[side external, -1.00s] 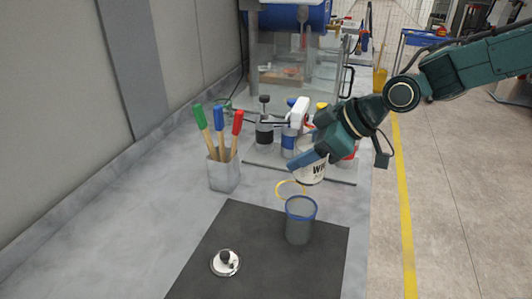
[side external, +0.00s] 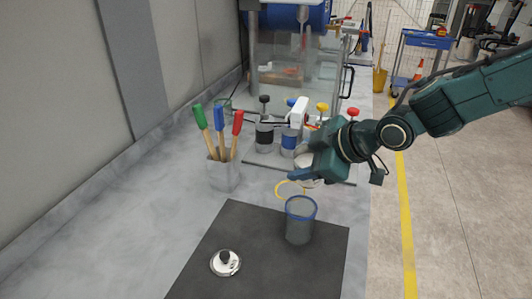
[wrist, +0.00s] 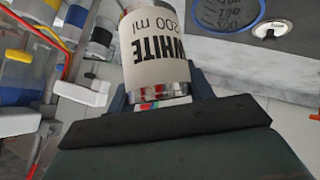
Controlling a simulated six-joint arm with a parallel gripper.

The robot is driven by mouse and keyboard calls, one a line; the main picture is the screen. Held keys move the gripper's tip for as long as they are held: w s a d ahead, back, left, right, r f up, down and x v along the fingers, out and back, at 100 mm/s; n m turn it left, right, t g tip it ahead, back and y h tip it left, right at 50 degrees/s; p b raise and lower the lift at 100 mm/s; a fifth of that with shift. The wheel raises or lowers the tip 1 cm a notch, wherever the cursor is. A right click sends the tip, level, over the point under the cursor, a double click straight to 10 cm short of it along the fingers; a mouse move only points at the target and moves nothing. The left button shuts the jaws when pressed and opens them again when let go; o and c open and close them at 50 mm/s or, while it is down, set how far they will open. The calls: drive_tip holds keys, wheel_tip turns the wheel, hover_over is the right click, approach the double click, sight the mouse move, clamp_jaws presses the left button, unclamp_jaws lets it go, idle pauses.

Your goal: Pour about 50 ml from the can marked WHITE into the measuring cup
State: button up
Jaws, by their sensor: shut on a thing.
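The white can marked WHITE (wrist: 158,48) is between the jaws of my gripper (side external: 302,172), which is shut on it. In the side view the can (side external: 309,161) is mostly hidden by my gripper, so its exact tilt is hard to tell. The clear measuring cup (side external: 300,222) with a blue rim stands upright on the dark mat, just below and in front of my gripper. Its graduated blue-rimmed top also shows in the wrist view (wrist: 225,12), right of the can. No stream of liquid is visible, and the level in the cup is unclear.
A round lid with a black knob (side external: 226,262) lies on the dark mat (side external: 255,222), left of the cup. A holder (side external: 222,174) with green, blue and red handled tools stands behind.

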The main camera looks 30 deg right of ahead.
sight(301, 183)
drive_tip(key=shift+f+n+t+h, duration=0.3)
drive_tip(key=shift+f+h, duration=0.1)
drive_tip(key=shift+f, duration=0.55)
drive_tip(key=shift+r, duration=0.1)
drive_tip(key=shift+f+t, duration=0.4)
drive_tip(key=shift+f, duration=0.05)
drive_tip(key=shift+f+n+t+h, duration=0.25)
drive_tip(key=shift+n+t+h, duration=0.25)
drive_tip(key=shift+n+h, duration=0.1)
idle(1.2)
drive_tip(key=shift+s+a+n+t+h, duration=0.15)
drive_tip(key=shift+n+t+h, duration=0.35)
drive_tip(key=shift+t, duration=0.4)
idle(2.5)
